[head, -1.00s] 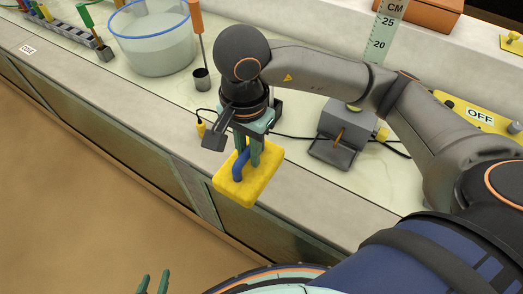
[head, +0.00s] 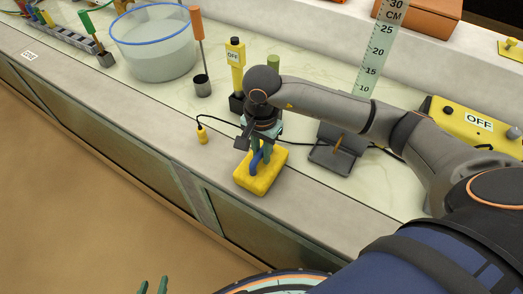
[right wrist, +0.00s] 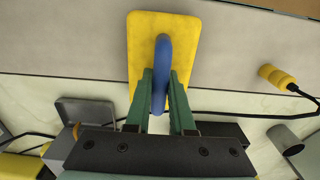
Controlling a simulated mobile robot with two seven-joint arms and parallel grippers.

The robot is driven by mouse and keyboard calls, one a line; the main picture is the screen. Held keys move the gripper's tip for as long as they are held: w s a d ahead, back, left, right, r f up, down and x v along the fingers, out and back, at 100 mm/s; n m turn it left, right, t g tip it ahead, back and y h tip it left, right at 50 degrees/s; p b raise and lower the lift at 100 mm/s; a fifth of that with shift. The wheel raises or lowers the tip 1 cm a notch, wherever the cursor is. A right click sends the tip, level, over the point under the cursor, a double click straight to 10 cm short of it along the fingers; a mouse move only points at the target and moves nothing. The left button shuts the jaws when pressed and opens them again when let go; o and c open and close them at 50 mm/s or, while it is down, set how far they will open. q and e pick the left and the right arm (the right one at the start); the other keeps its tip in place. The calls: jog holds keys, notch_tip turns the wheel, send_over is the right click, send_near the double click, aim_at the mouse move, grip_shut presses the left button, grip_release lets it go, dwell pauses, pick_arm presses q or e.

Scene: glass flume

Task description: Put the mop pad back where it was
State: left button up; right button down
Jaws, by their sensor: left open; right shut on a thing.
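The mop pad (head: 270,180) is a yellow block with a blue loop handle (head: 256,163). It is over the grey front ledge of the counter in the head view; I cannot tell whether it touches the ledge. My right gripper (head: 262,160) is above it, shut on the blue handle. In the right wrist view the green fingers (right wrist: 161,85) sit on both sides of the handle (right wrist: 161,60), with the yellow pad (right wrist: 185,35) beyond them. My left gripper (head: 153,286) shows only its fingertips at the bottom edge, open and empty.
A grey block with a plate (head: 333,155) stands right of the pad. A yellow plug (head: 202,135) on a black cable lies to the left. Behind are a yellow OFF post (head: 236,68), a metal cup (head: 202,86) and a clear basin (head: 155,50).

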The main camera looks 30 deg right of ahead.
jog(key=shift+f, duration=0.2)
jog(key=c, duration=0.8)
grip_release()
jog(key=shift+r, duration=0.15)
notch_tip(320, 180, up, 12)
jog(key=shift+r, duration=0.1)
